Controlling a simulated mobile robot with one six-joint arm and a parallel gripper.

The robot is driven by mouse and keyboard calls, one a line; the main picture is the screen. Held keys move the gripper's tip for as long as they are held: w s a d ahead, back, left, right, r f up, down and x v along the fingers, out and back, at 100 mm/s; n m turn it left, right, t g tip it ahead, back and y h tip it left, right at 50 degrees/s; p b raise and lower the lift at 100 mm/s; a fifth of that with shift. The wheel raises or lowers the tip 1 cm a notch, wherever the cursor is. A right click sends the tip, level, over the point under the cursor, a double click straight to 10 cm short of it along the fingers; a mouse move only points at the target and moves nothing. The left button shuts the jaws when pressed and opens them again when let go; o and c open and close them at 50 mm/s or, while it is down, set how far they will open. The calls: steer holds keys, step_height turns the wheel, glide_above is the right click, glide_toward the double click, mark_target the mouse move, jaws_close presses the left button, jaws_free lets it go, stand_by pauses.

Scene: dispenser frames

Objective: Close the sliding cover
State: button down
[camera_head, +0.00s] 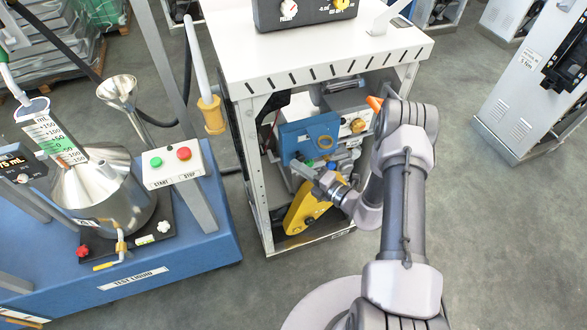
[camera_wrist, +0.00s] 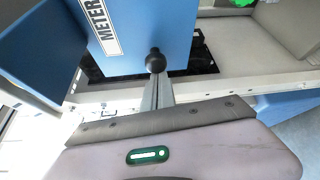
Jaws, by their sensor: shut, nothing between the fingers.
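A blue box (camera_head: 309,138) sits inside the white frame under its top plate in the head view. In the wrist view the blue box (camera_wrist: 140,30) bears a label reading METER, and a blue panel (camera_wrist: 40,50) stands out at its left. I cannot tell which blue part is the sliding cover. A black round knob (camera_wrist: 155,60) shows at the box's lower edge. My gripper (camera_wrist: 157,90) is shut and empty, its fingertips at or just below the knob. Whether they touch is unclear. In the head view my gripper (camera_head: 298,166) reaches in below the blue box.
A blue bench (camera_head: 190,255) with a metal vessel stands at the left. Grey floor (camera_head: 490,240) is free at the right.

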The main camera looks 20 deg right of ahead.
steer(key=w+d+b, duration=0.1)
steer(key=d+b, duration=0.3)
steer(key=d, duration=1.4)
steer(key=shift+w, duration=0.35)
steer(key=shift+r, duration=0.15)
